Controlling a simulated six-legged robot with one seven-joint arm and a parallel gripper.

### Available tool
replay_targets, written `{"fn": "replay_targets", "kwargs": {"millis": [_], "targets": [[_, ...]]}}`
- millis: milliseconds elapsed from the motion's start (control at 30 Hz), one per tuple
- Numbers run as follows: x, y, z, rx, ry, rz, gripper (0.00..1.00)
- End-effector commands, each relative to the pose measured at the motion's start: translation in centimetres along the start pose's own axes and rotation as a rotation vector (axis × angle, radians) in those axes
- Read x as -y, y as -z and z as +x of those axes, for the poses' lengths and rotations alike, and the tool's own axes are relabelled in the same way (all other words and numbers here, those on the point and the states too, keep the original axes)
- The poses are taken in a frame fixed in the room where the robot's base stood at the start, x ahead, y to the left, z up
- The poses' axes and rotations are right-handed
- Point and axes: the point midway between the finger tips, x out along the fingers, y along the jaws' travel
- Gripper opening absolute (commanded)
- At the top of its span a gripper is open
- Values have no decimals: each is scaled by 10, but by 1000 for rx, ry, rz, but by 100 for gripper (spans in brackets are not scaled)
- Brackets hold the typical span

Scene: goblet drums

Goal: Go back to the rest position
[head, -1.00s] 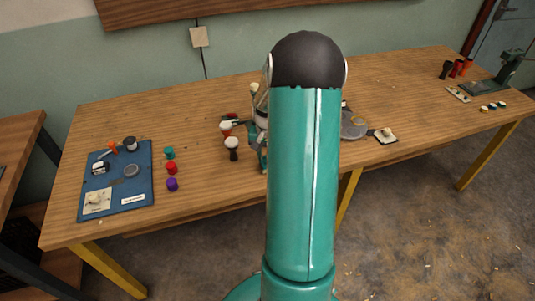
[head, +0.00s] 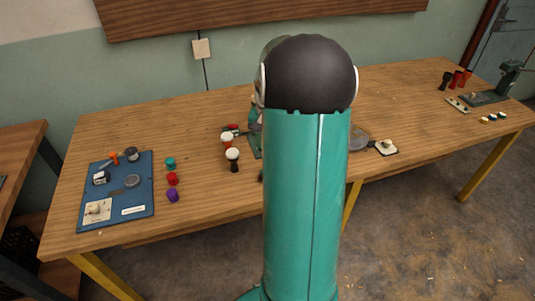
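My own teal arm with its dark joint cap stands upright in the middle of the head view and covers the centre of the table. My gripper is hidden behind it, so I cannot see its fingers or whether it holds anything. Two small goblet drums show just left of my arm on the wooden table (head: 205,125): a red one with a pale top (head: 227,140) and a dark one with a pale top (head: 233,160). Part of a teal stand (head: 255,144) shows behind them, mostly hidden by my arm.
A blue mat (head: 142,194) with several small items lies at the left. Teal, red and purple pieces (head: 173,179) stand beside it. A grey round plate (head: 358,140) and a pale pad (head: 386,147) lie right of my arm. A green press (head: 500,85) stands at the far right.

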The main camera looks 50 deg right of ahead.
Motion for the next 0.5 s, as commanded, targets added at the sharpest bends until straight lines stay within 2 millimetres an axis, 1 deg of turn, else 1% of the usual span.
{"fn": "replay_targets", "kwargs": {"millis": [33, 100, 200, 500], "targets": [[0, 0, -8, -1, 0, -1, 42], [0, 0, -17, -2, 0, -1, 42], [0, 0, -24, 0, 0, -1, 42], [0, 0, -26, 1, 0, 0, 42]]}}
